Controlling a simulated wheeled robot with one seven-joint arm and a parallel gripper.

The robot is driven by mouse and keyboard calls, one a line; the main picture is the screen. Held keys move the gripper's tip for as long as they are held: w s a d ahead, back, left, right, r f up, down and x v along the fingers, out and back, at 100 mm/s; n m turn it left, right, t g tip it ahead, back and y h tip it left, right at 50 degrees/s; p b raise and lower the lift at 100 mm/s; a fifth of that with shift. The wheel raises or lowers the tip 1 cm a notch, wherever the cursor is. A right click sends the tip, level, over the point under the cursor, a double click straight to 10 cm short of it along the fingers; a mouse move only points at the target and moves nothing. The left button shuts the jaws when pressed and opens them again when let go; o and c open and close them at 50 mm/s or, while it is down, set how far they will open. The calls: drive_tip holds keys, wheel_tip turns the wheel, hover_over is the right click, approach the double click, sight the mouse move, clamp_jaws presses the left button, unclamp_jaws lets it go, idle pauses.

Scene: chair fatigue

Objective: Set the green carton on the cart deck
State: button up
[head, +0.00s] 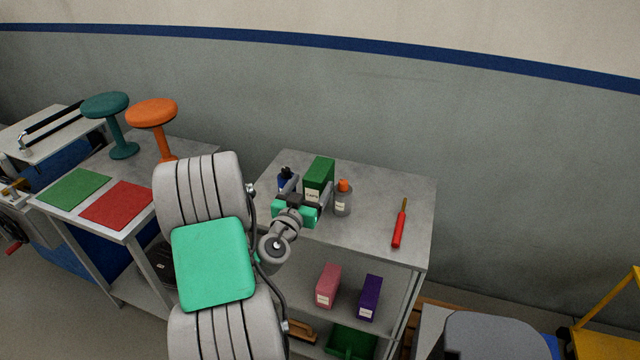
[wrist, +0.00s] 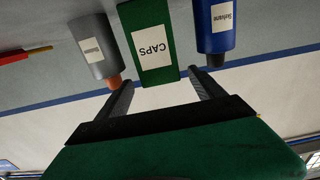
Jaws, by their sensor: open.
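The green carton (head: 319,172), labelled CAPS, stands upright on the grey top of a shelf unit (head: 375,195). It also shows in the wrist view (wrist: 147,30), which is upside down. My gripper (head: 309,192) is open in front of the carton. In the wrist view its fingertips (wrist: 161,80) point towards the carton, spread wider than it; I cannot tell whether they reach beside it. A yellow frame (head: 608,312) at the lower right may be part of the cart; its deck is not clearly in view.
A blue bottle (head: 285,178) and a grey bottle with orange cap (head: 343,200) flank the carton closely. A red-handled tool (head: 399,225) lies to the right. Pink (head: 328,286) and purple (head: 369,298) cartons stand on the lower shelf. Two stools (head: 152,115) (head: 106,106) stand on the left table.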

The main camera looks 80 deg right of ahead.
sight(319, 168)
drive_tip(key=d+p, duration=0.1)
drive_tip(key=d, duration=0.1)
drive_tip(key=d+p, duration=0.2)
drive_tip(key=d, duration=0.1)
drive_tip(key=d+p, duration=0.1)
drive_tip(key=d, duration=0.1)
drive_tip(key=shift+s+d, duration=0.25)
drive_tip(key=shift+s, duration=0.05)
clamp_jaws()
idle(0.4)
